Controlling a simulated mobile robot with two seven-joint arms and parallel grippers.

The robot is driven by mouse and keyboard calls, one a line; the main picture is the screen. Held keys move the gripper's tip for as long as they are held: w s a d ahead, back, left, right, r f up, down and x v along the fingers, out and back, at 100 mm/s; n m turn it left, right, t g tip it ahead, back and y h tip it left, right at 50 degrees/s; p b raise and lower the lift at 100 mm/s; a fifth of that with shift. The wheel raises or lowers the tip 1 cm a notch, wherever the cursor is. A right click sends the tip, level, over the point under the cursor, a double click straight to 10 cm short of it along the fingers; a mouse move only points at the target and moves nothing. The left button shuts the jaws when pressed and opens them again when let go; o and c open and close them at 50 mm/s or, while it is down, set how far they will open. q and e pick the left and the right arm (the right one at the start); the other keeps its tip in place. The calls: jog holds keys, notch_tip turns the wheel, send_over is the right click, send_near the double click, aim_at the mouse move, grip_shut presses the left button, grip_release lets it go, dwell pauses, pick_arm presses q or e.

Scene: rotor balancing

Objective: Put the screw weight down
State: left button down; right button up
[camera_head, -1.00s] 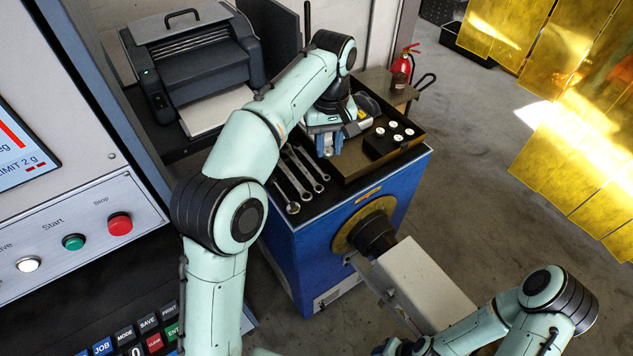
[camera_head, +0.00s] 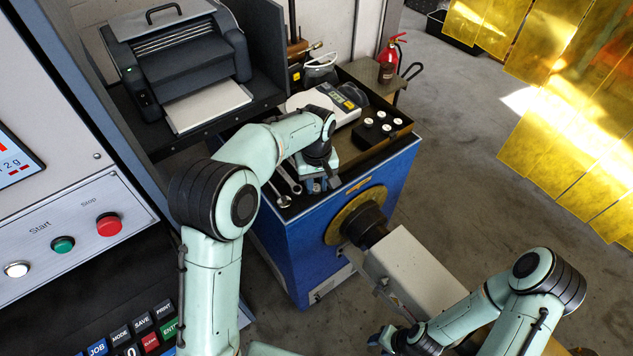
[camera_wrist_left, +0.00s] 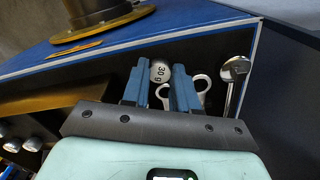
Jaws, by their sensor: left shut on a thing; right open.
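The screw weight (camera_wrist_left: 160,72), a small silver piece marked 30 g, is between the blue fingers of my left gripper (camera_wrist_left: 160,88) in the left wrist view. The gripper is shut on it. In the head view my left gripper (camera_head: 320,186) is low over the front part of the black top of the blue cabinet (camera_head: 290,250), beside the wrenches (camera_head: 288,178). The weight cannot be made out there, and I cannot tell whether it touches the surface. My right gripper (camera_head: 381,338) is open at the bottom of the head view, apart from the cabinet.
Ring ends of wrenches (camera_wrist_left: 202,84) lie close to the left fingers. A spindle (camera_head: 366,224) sticks out of the cabinet front.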

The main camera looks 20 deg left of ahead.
pick_arm(q)
jog(key=c, duration=1.1)
grip_release()
jog(key=shift+f, duration=0.1)
jog(key=shift+c, duration=0.2)
